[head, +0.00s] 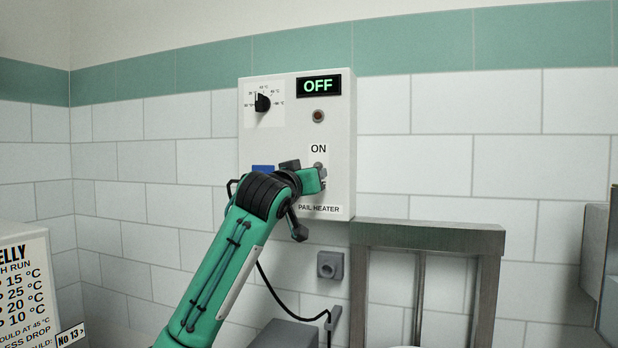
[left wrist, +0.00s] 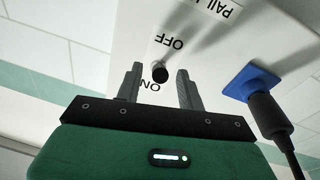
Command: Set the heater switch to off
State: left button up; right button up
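The white pail heater box (head: 297,135) hangs on the tiled wall. Its display (head: 319,86) reads OFF, and the round lamp (head: 318,116) below looks dark. My left gripper (head: 318,174) is at the lower right of the box, under the ON label, and largely covers the switch there. In the left wrist view the box is upside down. The switch's black tip (left wrist: 160,72) shows between the OFF and ON labels. My left gripper's two fingers (left wrist: 161,84) stand apart on either side of it, with gaps visible. The lever's exact tilt is unclear. My right gripper is out of view.
A black dial (head: 262,103) is at the box's upper left. A blue plug with a black cable (left wrist: 250,85) sits beside the gripper. A grey metal frame (head: 428,237) stands below right, and a lettered white panel (head: 25,285) is at lower left.

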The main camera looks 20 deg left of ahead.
pick_arm(q)
jog(key=s+a+f+b, duration=0.1)
jog(key=s+b, duration=0.3)
jog(key=s, duration=0.9)
jog(key=shift+s+a+f+b, duration=0.2)
jog(key=shift+s+f+b, duration=0.1)
jog(key=shift+s+b, duration=0.1)
